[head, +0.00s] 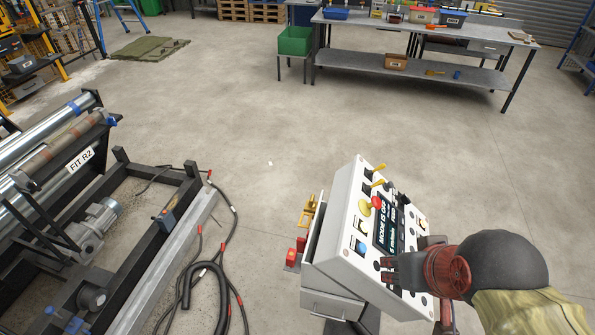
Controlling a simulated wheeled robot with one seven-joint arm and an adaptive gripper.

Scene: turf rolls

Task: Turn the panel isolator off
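The white control panel (345,255) stands at lower centre right with a sloped face. Its face has a dark screen (384,236) with partly legible text, a red and yellow round control (372,205), yellow-handled levers (375,170) and several small buttons. A black knob-like part (403,199) is at its upper right edge. Which control is the isolator I cannot tell. My gripper (388,270) is at the right side of the panel, in front of its lower right face. It hides part of the controls there. Contact and finger opening are not clear.
A roller machine (82,160) marked "FIT R2" stands on the left, with black cables (205,272) on the floor beside it. Red blocks (293,254) are on the panel's left side. A workbench (420,70) and green bin (294,41) stand behind.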

